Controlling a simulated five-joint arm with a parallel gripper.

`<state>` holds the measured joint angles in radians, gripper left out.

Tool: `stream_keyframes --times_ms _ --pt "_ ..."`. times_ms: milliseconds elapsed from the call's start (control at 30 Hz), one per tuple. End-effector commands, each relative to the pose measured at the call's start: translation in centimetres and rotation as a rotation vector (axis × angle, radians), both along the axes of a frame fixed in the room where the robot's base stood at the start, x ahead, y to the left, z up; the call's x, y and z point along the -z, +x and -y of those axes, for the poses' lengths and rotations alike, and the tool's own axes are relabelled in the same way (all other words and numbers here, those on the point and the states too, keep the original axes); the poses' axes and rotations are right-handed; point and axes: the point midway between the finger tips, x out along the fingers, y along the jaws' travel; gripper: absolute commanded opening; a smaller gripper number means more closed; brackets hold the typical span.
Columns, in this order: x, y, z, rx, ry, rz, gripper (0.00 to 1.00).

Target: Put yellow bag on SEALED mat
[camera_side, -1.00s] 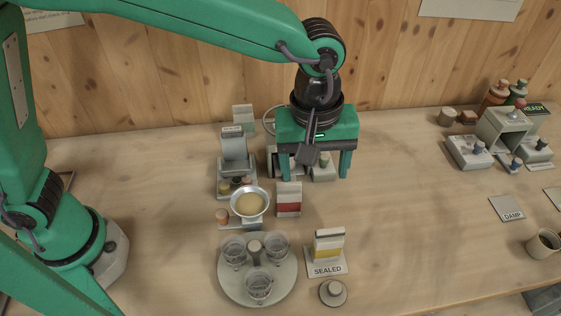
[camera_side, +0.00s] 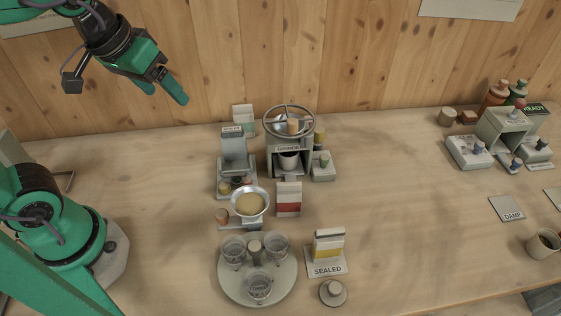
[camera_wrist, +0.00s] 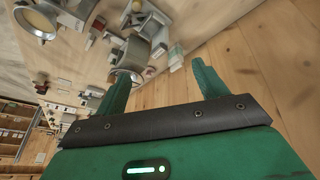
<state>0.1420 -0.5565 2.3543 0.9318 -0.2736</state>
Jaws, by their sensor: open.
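The yellow bag (camera_side: 328,246), pale with a yellow band and a dark top edge, stands upright on the SEALED mat (camera_side: 324,269) at the front middle in the side view. My gripper (camera_side: 167,93) is raised at the upper left in the side view, tilted, far from the bag. Its two green fingers are apart with nothing between them. The wrist view shows the same spread fingers (camera_wrist: 157,84) with the bench blurred beyond. I cannot make out the yellow bag in the wrist view.
A round tray (camera_side: 231,284) with several glass cups is left of the mat. A bag with a red band (camera_side: 289,200), a bowl of meal (camera_side: 250,204) and a machine with a handwheel (camera_side: 289,120) stand behind.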

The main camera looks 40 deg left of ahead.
Motion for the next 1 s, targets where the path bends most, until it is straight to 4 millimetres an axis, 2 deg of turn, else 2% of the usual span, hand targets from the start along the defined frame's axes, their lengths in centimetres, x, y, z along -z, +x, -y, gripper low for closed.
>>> stream_keyframes --times_ms 100,300,1000 --pt "0.4 -1.7 -1.9 0.039 0.045 0.043 0.72" --pt "1.1 -3.4 -3.5 0.091 0.101 0.082 0.72" --pt "1.2 -3.7 -3.7 0.106 0.114 0.087 0.72"
